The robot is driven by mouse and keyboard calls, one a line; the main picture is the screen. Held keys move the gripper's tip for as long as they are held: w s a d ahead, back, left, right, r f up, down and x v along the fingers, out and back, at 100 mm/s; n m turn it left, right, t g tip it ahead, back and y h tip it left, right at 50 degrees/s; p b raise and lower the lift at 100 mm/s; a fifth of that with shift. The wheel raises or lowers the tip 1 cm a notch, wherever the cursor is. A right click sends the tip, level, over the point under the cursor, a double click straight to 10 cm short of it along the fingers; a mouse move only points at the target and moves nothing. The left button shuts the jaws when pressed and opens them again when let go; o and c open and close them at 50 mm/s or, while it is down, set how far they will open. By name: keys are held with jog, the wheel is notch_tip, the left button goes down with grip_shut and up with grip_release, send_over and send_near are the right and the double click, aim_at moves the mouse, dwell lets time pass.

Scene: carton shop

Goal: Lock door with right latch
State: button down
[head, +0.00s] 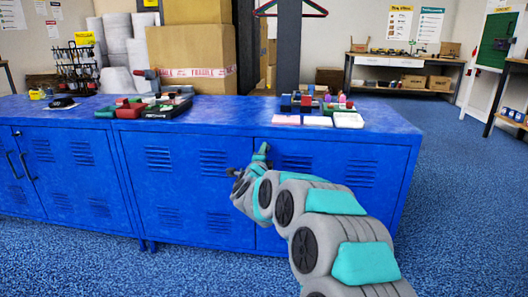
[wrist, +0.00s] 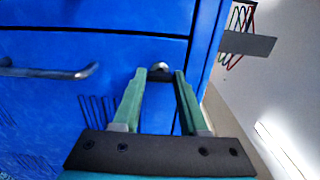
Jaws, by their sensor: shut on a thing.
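The blue metal cabinet (head: 200,190) has vented doors. My gripper (head: 263,150) is at the upper part of its front, by the seam beside the right-hand door (head: 325,205). In the wrist view, the green fingers of my gripper (wrist: 160,78) are closed around a small dark, rounded metal latch (wrist: 160,70) near a door edge. The fingers stand a little apart with the latch between their tips. My gripper and arm hide the latch in the head view. Whether the latch is locked cannot be told.
A metal bar handle (wrist: 50,71) is left of my gripper in the wrist view. The cabinet top (head: 235,112) carries small coloured items and white boxes. A large carton (head: 190,55) stands behind. Open blue floor (head: 460,180) lies to the right.

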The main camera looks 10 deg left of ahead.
jog(key=shift+a, duration=0.1)
dwell(0.4)
jog(key=shift+c, duration=2.2)
grip_release()
jog(key=shift+s, duration=0.1)
jog(key=s, duration=0.7)
jog(key=shift+s+a, duration=0.15)
jog(key=shift+s, duration=0.15)
